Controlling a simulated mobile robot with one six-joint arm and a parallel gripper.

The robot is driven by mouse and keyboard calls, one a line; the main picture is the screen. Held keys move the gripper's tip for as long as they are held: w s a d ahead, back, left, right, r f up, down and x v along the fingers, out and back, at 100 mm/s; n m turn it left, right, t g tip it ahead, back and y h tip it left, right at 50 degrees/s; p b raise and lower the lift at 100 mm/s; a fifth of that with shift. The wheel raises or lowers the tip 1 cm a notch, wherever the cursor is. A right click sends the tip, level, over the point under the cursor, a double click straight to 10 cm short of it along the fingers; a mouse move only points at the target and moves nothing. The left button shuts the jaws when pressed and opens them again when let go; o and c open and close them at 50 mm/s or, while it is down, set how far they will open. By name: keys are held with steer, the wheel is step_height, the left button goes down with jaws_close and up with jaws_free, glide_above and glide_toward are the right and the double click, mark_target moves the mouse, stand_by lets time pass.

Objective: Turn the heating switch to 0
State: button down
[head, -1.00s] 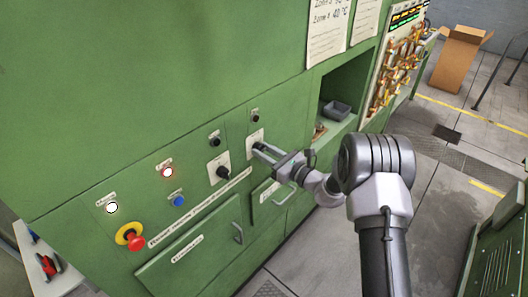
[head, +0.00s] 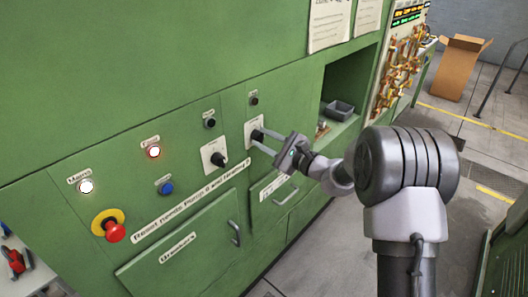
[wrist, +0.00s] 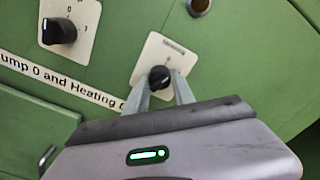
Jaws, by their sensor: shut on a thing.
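The heating switch is a small black rotary knob (wrist: 159,77) on a white plate (wrist: 150,56), labelled Heating in the wrist view. In the head view the plate (head: 252,127) is on the green panel, right of another switch. My gripper (wrist: 162,84) has one finger on each side of the knob and is shut on it. In the head view my gripper (head: 261,142) reaches the plate from the right. The fingers partly cover the lower plate. I cannot tell clearly which mark the knob points to.
A similar black switch (head: 217,159) with marks 0 and 1 is to the left. A red emergency button (head: 115,232), a blue button (head: 165,187) and lit lamps (head: 153,152) are further left. Drawer handles (head: 236,233) stick out below.

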steer(key=n+b, duration=0.3)
steer(key=b, duration=0.2)
steer(key=shift+f+n+b, duration=0.15)
steer(key=shift+n+b, duration=0.2)
steer(key=shift+n, duration=0.05)
steer(key=c, duration=1.1)
jaws_free()
steer(key=p+v, duration=0.2)
steer(key=v, duration=1.5)
steer(key=shift+s+d, duration=0.2)
